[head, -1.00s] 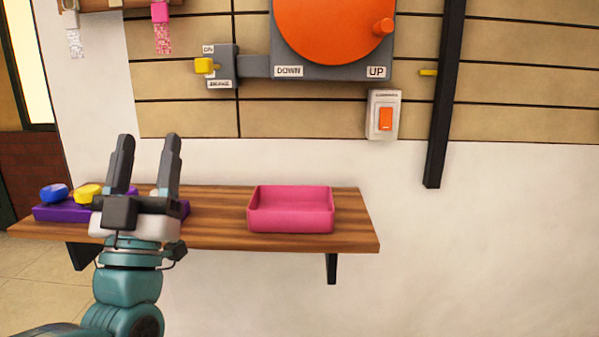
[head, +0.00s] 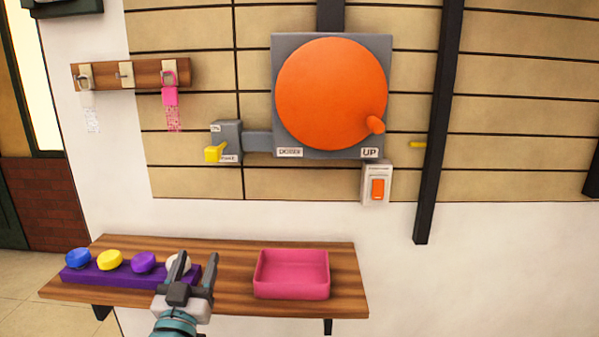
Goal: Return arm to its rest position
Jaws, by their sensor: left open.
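My left gripper (head: 198,272) is low in the head view, in front of the wooden shelf (head: 225,292). Its two dark fingers are spread, with nothing between them. It partly covers the right end of the purple block (head: 130,276) and the white knob (head: 176,263). My right gripper is not in view.
A pink tray (head: 292,292) stands empty on the shelf's right half. Blue (head: 78,258), yellow (head: 110,260) and purple (head: 144,262) knobs sit on the block. Above are an orange wheel (head: 330,92), a yellow lever (head: 215,153), an orange switch (head: 377,189) and a hook rack (head: 143,75).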

